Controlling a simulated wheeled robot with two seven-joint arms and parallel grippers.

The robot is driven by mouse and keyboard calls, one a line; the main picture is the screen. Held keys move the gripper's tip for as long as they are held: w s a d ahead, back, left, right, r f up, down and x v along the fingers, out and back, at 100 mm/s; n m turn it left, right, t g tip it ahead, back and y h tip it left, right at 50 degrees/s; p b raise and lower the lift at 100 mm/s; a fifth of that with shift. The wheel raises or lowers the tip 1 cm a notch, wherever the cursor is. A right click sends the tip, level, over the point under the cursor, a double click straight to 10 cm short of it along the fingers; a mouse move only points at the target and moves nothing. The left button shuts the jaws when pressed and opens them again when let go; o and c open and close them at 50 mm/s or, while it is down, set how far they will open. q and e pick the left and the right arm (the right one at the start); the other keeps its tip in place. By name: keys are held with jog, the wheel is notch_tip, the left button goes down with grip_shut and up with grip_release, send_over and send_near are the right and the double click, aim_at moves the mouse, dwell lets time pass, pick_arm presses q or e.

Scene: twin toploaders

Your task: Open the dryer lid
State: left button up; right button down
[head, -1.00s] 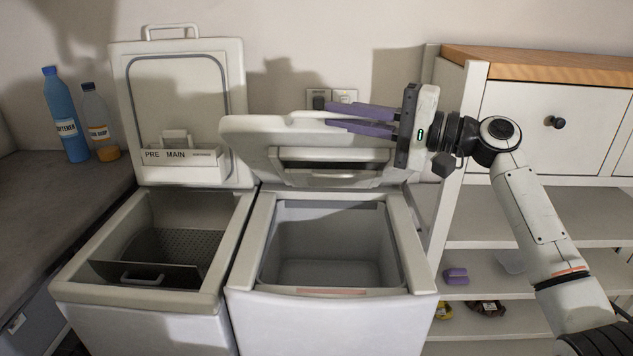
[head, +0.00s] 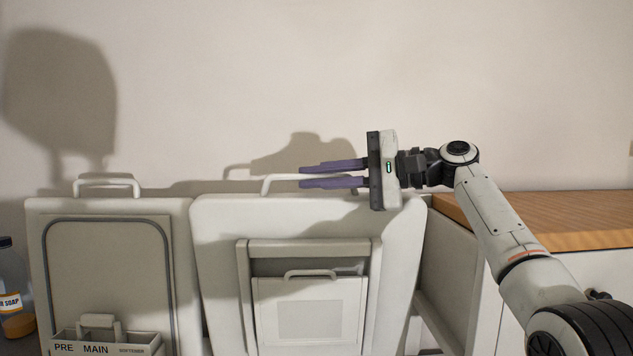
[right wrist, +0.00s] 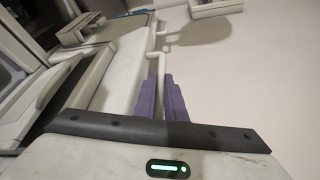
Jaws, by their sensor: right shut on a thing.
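The dryer lid (head: 220,250) stands almost upright at the back of the right-hand machine, its inner side facing me. It has a white bar handle (head: 267,180) along its top edge. My right gripper (head: 301,177) comes in from the right with its purple fingers shut on this handle. In the right wrist view, the fingers (right wrist: 163,82) close around the handle bar (right wrist: 181,64) beside the lid's edge (right wrist: 125,75). The dryer's tub is out of the head view. My left gripper is not in view.
The washer lid (head: 110,215) stands open at the left with its detergent box (head: 140,342). A soap bottle (head: 12,300) is at the left edge. A wooden-topped cabinet (head: 540,210) stands at the right, and a bare wall (head: 400,70) is behind.

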jog(key=shift+w+f, duration=0.15)
jog(key=shift+w, duration=0.1)
jog(key=c, duration=1.8)
grip_release()
jog(key=shift+s, duration=0.1)
jog(key=shift+d, duration=0.15)
jog(key=shift+s+d+b, duration=0.1)
jog(key=shift+d+b, duration=0.2)
jog(key=shift+r+b+v, duration=0.15)
jog(key=shift+b+v, duration=0.5)
jog(key=shift+v, duration=1.75)
jog(key=shift+r+b+v, duration=0.1)
jog(key=shift+b+v, duration=0.5)
jog(key=shift+v, duration=1.8)
